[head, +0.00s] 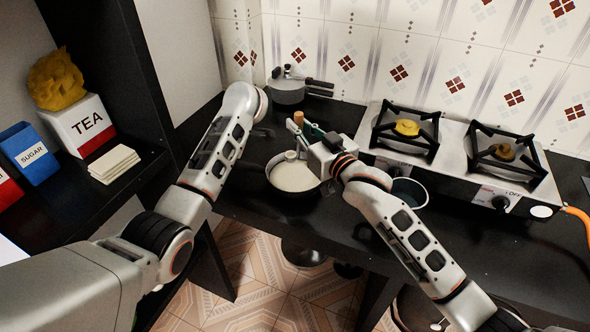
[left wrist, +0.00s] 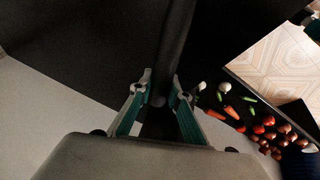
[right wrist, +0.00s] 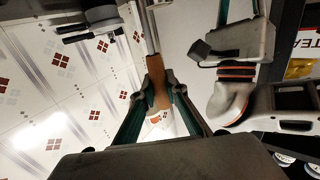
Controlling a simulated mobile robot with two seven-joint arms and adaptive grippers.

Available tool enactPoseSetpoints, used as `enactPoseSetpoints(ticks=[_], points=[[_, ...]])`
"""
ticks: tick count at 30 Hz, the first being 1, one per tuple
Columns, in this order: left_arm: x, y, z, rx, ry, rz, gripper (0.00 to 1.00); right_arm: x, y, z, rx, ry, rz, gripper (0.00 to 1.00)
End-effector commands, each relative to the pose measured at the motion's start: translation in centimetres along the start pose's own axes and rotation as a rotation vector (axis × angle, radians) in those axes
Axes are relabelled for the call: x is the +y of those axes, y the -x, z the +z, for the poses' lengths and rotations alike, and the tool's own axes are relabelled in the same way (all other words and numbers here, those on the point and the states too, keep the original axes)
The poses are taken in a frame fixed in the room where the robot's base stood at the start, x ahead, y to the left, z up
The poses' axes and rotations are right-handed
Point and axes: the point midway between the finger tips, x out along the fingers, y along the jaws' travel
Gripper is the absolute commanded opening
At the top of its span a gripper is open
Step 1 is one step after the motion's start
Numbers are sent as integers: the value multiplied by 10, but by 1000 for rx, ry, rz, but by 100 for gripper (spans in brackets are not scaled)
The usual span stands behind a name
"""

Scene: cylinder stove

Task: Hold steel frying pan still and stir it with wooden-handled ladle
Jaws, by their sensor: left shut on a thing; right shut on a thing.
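The steel frying pan (head: 291,191) rests on the dark counter with a pale, creamy filling (head: 294,176). My left gripper (left wrist: 160,92) is shut on the pan's dark handle (left wrist: 176,42); in the head view my left arm mostly hides this grip. My right gripper (head: 310,138) is shut on the wooden-handled ladle, whose wooden handle (right wrist: 157,88) sits between the fingers. The handle top (head: 298,117) sticks up above the gripper in the head view. The ladle's lower end (head: 290,155) is over the pan, at the filling's far edge.
A two-burner stove (head: 455,160) stands to the right. A dark pot (head: 409,192) is behind my right arm. A lidded pan (head: 287,90) stands near the back wall. A shelf at left holds a tea box (head: 85,125) and sugar box (head: 30,153).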

Motion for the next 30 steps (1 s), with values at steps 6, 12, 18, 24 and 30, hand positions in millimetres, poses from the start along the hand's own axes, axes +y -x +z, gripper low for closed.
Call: enactPoseSetpoints(ticks=[6, 12, 18, 24, 30], points=[[0, 0, 0, 1, 1, 1, 0, 0, 0, 0, 1, 0, 0, 0], [0, 0, -1, 1, 1, 1, 0, 23, -2, -7, -6, 1, 6, 0], [0, 0, -1, 1, 1, 1, 0, 66, -5, -27, -9, 0, 6, 0], [0, 0, -1, 1, 1, 1, 0, 91, -5, -42, -3, -1, 1, 0], [0, 0, -1, 1, 1, 1, 0, 94, -5, -44, -2, -2, -1, 0]])
